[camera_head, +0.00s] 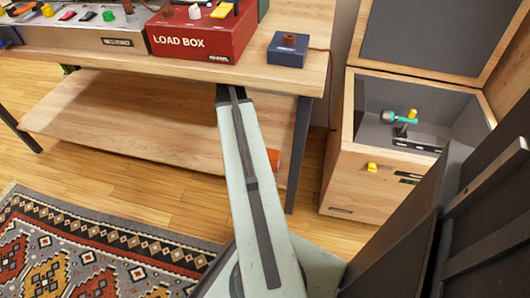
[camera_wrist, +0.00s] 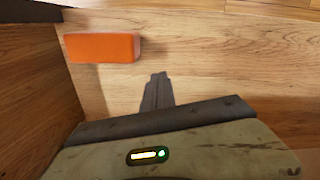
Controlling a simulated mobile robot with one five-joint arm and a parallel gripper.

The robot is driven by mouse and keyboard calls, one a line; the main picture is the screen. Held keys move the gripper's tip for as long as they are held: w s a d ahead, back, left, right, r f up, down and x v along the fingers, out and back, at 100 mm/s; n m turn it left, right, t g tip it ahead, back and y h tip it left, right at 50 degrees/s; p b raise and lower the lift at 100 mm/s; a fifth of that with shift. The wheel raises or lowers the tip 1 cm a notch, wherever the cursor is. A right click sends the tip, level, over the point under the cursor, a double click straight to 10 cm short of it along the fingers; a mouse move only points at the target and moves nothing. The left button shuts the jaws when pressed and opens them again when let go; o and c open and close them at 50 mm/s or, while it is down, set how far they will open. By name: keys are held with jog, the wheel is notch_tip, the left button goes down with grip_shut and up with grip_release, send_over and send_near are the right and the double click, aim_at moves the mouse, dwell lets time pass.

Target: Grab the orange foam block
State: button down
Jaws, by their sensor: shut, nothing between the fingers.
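The orange foam block (camera_wrist: 102,47) lies on a wooden surface in the upper left of the wrist view. In the head view, a small orange patch (camera_head: 273,158) shows beside my arm near the table leg, mostly hidden. My gripper (camera_wrist: 157,88) is in the middle of the wrist view, its fingers shut together and empty. It is to the right of and below the block in that picture, apart from it. In the head view my arm reaches toward the table edge, and I cannot make out the gripper there.
A wooden table (camera_head: 120,60) with a dark leg (camera_head: 300,155) and a lower shelf (camera_head: 110,120) stands ahead. A red load box (camera_head: 200,35) and a blue box (camera_head: 288,50) are on top. An open wooden chest (camera_head: 345,190) stands right. A patterned rug (camera_head: 90,250) lies left.

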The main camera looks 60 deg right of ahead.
aim_at(274, 155)
jog(key=s+d+f+m, duration=0.1)
jog(key=s+d+m, duration=0.2)
jog(key=s+d, duration=0.65)
jog(key=f+b, duration=0.3)
jog(key=b, duration=0.1)
jog(key=f+b, duration=0.3)
jog(key=f, duration=0.1)
jog(key=f+b, duration=0.4)
jog(key=shift+a+b, duration=0.3)
jog(key=a, duration=0.2)
jog(key=s+a, duration=0.1)
jog(key=shift+r+p, duration=0.35)
jog(key=shift+p, duration=0.05)
jog(key=shift+s+a, duration=0.1)
jog(key=shift+a, duration=0.35)
